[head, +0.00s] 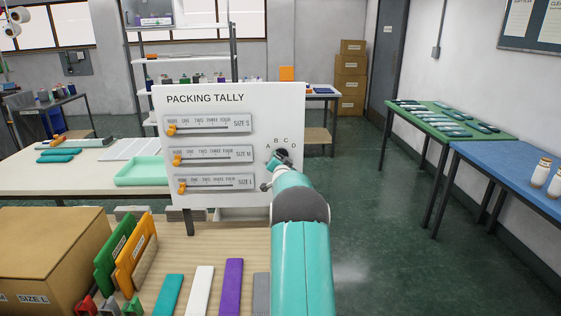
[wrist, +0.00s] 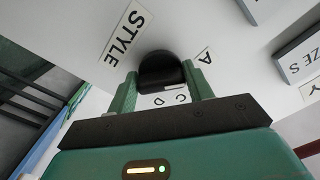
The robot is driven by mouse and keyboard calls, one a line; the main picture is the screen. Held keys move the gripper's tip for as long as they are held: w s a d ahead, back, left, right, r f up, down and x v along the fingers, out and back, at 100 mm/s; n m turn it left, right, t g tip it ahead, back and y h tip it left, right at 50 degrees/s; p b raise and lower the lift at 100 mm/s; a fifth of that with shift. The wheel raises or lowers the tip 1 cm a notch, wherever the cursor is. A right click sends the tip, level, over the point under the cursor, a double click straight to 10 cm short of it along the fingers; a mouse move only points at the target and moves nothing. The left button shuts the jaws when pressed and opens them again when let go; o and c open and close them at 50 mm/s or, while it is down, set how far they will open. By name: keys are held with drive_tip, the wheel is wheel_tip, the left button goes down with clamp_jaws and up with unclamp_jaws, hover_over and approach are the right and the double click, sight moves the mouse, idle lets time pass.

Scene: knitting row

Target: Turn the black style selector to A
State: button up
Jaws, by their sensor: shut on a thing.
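The black style selector (head: 283,154) is a round knob at the right of the white PACKING TALLY board (head: 215,105), with letters A, B, C and D above and around it. In the wrist view the knob (wrist: 158,68) sits between the two green fingers of my gripper (wrist: 160,85), which is shut on it. The STYLE label (wrist: 128,33) is to the upper left of the knob there. The A label (wrist: 204,55) is to its right, and C and D show below it. B is hidden there. I cannot tell which letter the knob points to.
Three sliders, SIZE S (head: 208,125), SIZE M (head: 208,156) and SIZE L (head: 208,184), are left of the knob, their orange handles at the left ends. A cardboard box (head: 50,250) and colored strips lie on the wooden table in front.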

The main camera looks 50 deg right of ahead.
idle(0.4)
drive_tip(key=o, duration=1)
drive_tip(key=shift+s+a, duration=0.1)
drive_tip(key=v, duration=1.3)
drive_tip(key=shift+s+a, duration=0.2)
